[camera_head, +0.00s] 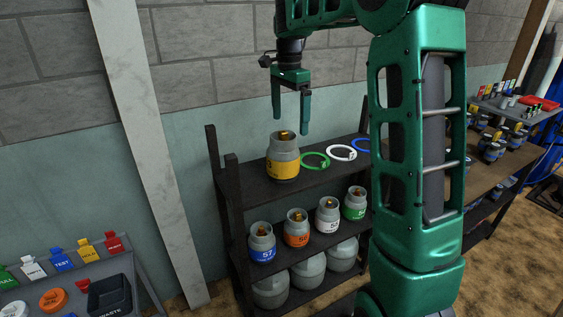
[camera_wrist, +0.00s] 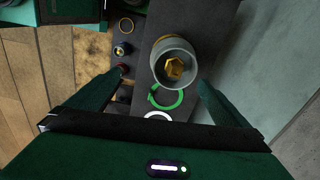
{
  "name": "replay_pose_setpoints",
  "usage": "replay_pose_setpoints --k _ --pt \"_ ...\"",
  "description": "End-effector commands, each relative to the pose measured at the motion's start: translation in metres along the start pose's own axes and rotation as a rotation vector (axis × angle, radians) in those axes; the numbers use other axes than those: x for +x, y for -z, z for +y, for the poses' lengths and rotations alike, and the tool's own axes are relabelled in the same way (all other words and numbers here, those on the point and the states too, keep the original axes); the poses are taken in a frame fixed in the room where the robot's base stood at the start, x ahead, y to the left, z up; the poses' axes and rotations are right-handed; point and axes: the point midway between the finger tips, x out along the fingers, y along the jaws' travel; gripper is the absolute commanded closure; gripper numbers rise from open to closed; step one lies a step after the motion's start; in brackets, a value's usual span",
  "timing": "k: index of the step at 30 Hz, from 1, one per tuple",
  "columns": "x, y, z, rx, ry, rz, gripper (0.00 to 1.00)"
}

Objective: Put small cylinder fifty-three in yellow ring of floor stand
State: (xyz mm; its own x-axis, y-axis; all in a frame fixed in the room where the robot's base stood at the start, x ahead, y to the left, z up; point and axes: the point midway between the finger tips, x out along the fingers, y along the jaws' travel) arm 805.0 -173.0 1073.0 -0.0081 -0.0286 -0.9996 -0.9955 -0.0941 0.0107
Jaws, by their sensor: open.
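A small grey cylinder with a yellow band (camera_head: 284,165) stands upright on the top shelf of the dark floor stand (camera_head: 258,192). Its number is turned aside and I cannot read it. In the wrist view its brass valve and round collar (camera_wrist: 175,62) show from above.
Green (camera_head: 315,161), white (camera_head: 342,153) and blue (camera_head: 362,146) rings lie empty on the top shelf. Blue (camera_head: 262,243), orange (camera_head: 297,229), white (camera_head: 328,216) and green (camera_head: 355,204) banded cylinders stand below. Left is a tagged table (camera_head: 70,292); posts rise at the stand's left end.

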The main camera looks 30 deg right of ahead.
Motion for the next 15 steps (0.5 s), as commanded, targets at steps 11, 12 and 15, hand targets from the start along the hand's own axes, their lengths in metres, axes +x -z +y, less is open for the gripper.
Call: replay_pose_setpoints --k 11,12,15 --pt "0.024 -0.006 -0.036 0.101 0.004 -0.029 0.00" --pt "0.031 -0.007 -0.035 0.100 0.004 -0.029 0.00" --pt "0.045 -0.007 -0.036 0.099 0.005 -0.029 0.00"
